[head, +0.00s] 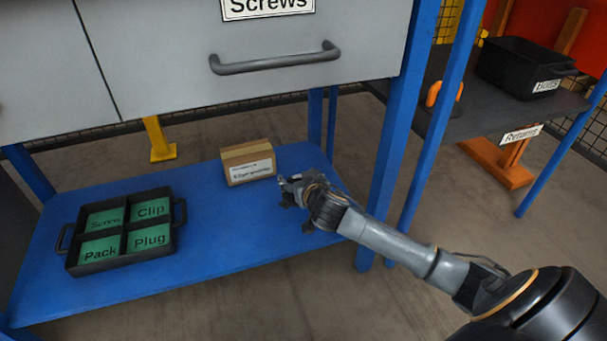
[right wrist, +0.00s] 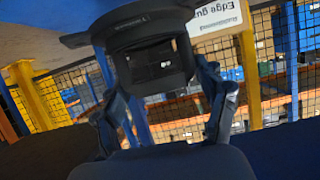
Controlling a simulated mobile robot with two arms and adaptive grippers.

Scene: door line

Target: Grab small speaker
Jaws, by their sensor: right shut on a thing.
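My right gripper (head: 297,207) reaches down to the right part of the blue lower shelf, just right of the cardboard box. In the right wrist view, its two fingers (right wrist: 165,138) are closed against a dark grey, rounded thing at the bottom of the picture, which looks like the small speaker (right wrist: 165,163). Only part of the speaker shows there. In the head view I cannot make it out, as the gripper hides it. I cannot tell whether it touches the shelf. My left gripper is not in view.
The cardboard box (head: 248,163) stands left of the gripper. A black divided tray (head: 69,250) with green labelled compartments sits at the shelf's left. A grey drawer (head: 270,100) overhangs the shelf. A blue post (head: 388,150) stands close right. A black bin (head: 512,68) is on a side shelf.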

